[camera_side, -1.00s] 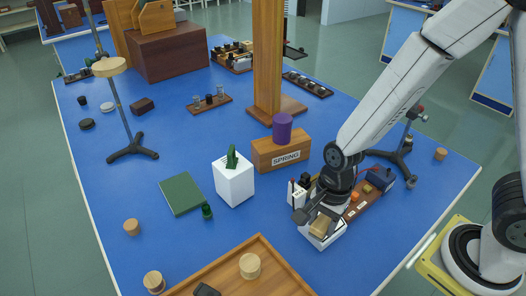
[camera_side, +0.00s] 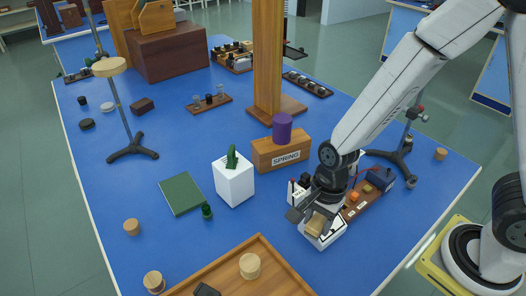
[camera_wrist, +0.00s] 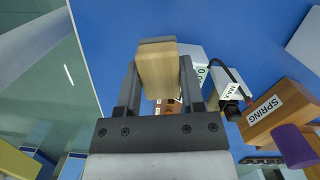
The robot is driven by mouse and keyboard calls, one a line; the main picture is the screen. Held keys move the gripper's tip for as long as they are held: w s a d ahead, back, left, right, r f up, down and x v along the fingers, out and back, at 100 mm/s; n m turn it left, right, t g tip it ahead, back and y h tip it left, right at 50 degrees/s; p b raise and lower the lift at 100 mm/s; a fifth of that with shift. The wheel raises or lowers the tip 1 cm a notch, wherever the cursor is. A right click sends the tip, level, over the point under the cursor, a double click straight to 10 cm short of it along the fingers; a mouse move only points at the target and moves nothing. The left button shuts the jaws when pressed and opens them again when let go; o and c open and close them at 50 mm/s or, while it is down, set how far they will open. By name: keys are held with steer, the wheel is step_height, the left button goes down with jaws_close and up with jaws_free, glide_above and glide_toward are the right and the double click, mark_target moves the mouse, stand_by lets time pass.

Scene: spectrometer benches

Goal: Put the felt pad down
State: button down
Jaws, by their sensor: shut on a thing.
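The felt pad (camera_side: 316,226) is a tan, wood-coloured block. A grey layer shows along its far end in the wrist view (camera_wrist: 157,66). My gripper (camera_side: 312,217) is shut on it, with one dark finger on each side of it in the wrist view (camera_wrist: 157,80). In the side view the pad appears over a white, box-like thing (camera_side: 323,241) on the blue bench. That white thing also shows partly behind the pad in the wrist view (camera_wrist: 192,50). I cannot tell whether the pad touches it.
A wooden block labelled SPRING (camera_side: 281,154) carries a purple cylinder (camera_side: 282,128). A white box (camera_side: 234,184) with a green piece on top and a green square (camera_side: 182,194) lie left. A wooden tray (camera_side: 262,238) is in front. A rack with a dark blue box (camera_side: 381,179) stands right.

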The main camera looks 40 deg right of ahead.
steer(key=w+a+f+m, duration=0.1)
steer(key=w+a, duration=0.8)
steer(key=w, duration=0.1)
steer(key=m, duration=0.2)
glide_above(206, 256)
steer(key=f, duration=0.2)
steer(key=shift+d+f, duration=0.2)
steer(key=shift+f, duration=4.65)
steer(key=shift+f, duration=0.15)
steer(key=shift+c, duration=1)
jaws_free()
step_height(206, 256, up, 12)
steer(key=d, duration=0.2)
